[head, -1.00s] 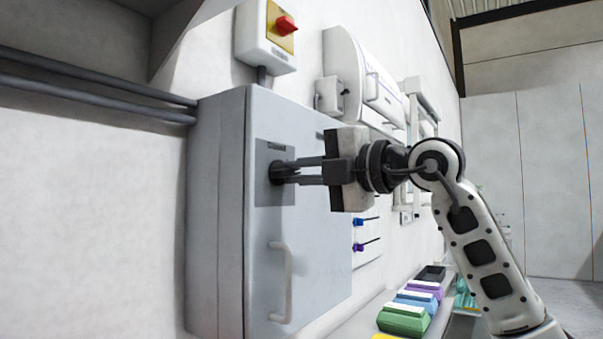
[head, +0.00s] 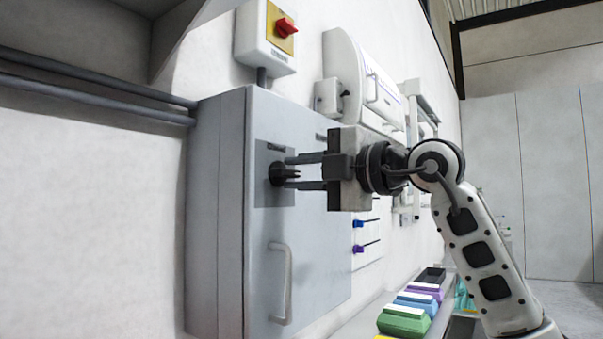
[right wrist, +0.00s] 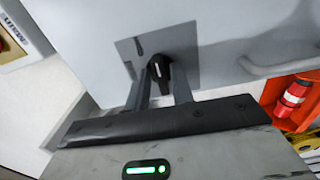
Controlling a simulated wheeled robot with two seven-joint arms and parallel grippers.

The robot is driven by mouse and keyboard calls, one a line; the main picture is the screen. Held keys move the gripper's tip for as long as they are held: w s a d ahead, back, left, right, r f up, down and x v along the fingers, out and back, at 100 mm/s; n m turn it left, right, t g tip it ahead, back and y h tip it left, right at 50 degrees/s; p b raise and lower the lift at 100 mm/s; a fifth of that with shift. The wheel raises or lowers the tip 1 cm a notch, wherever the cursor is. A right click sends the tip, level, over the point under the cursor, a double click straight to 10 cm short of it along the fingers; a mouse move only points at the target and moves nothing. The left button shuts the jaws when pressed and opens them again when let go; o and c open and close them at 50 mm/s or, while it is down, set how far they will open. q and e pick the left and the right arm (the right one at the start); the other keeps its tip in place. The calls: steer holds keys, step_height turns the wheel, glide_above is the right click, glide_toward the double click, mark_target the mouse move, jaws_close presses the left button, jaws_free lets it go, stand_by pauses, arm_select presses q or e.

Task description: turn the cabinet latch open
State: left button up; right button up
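The grey cabinet (head: 305,235) is mounted on the white wall with its door closed. Its black latch knob (head: 281,174) sits on a darker square plate (head: 268,198) near the door's upper left. My right gripper (head: 291,173) is open, with one finger above the knob and one below. In the right wrist view the knob (right wrist: 160,68) shows between the two fingertips, with gaps at its sides. I cannot tell how far the knob is turned. My left gripper is not in view.
A pale door handle (head: 286,283) stands out below the latch. A box with a red switch (head: 287,26) is above the cabinet. Colored bins (head: 405,318) line a shelf at lower right. The right wrist view shows a red extinguisher (right wrist: 291,97).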

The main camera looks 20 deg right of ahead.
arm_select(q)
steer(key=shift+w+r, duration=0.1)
arm_select(e)
steer(key=shift+o, duration=0.3)
steer(key=shift+s+d, duration=0.1)
steer(key=shift+s+d, duration=0.15)
steer(key=shift+s, duration=0.05)
arm_select(q)
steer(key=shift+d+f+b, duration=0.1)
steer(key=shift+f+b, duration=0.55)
steer(key=shift+b, duration=0.9)
arm_select(e)
steer(key=v, duration=1.5)
